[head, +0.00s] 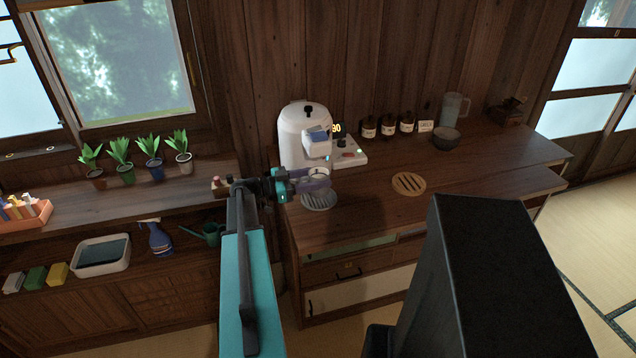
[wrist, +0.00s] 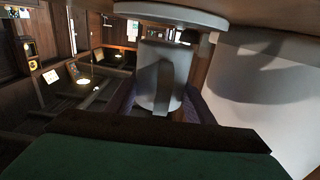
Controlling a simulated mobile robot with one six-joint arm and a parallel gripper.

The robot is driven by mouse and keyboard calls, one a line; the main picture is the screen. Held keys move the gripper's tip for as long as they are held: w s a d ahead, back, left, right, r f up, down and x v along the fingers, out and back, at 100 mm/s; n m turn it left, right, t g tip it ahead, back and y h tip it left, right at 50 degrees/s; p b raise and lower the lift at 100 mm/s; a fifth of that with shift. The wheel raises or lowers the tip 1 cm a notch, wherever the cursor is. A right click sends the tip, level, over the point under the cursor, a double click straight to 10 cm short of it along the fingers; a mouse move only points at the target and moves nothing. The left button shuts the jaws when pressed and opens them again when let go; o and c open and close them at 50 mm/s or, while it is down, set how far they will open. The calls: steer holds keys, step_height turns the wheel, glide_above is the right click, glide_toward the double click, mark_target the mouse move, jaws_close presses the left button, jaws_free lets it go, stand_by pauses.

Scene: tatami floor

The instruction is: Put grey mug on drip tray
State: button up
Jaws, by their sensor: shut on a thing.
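The grey mug (head: 319,174) is between the fingers of my gripper (head: 316,184), under the spout of the white coffee machine. My gripper is shut on it; the fingers hide its lower part in the head view. The drip tray (head: 319,202), round, grey and slatted, lies on the counter just below the mug and gripper. In the wrist view the mug (wrist: 160,75) shows with its handle towards the camera, close to a grey disc (wrist: 172,13) that looks like the tray. I cannot tell whether mug and tray touch.
The white coffee machine (head: 299,133) stands close behind the gripper. A round wooden trivet (head: 409,183) lies to the right on the counter (head: 365,215). Potted plants (head: 121,165) line the left shelf.

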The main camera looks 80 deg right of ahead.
steer(key=shift+f+p, duration=0.3)
steer(key=shift+f, duration=0.75)
steer(key=shift+f+b, duration=0.15)
steer(key=shift+b, duration=0.15)
steer(key=o, duration=1.3)
steer(key=shift+r+p, duration=0.2)
steer(key=shift+p, duration=0.1)
steer(key=shift+w+a+f, duration=0.1)
steer(key=shift+w, duration=0.15)
steer(key=b+v, duration=0.3)
steer(key=v, duration=0.8)
steer(key=shift+w+a+b, duration=0.15)
steer(key=shift+w+b, duration=0.05)
steer(key=shift+b, duration=0.15)
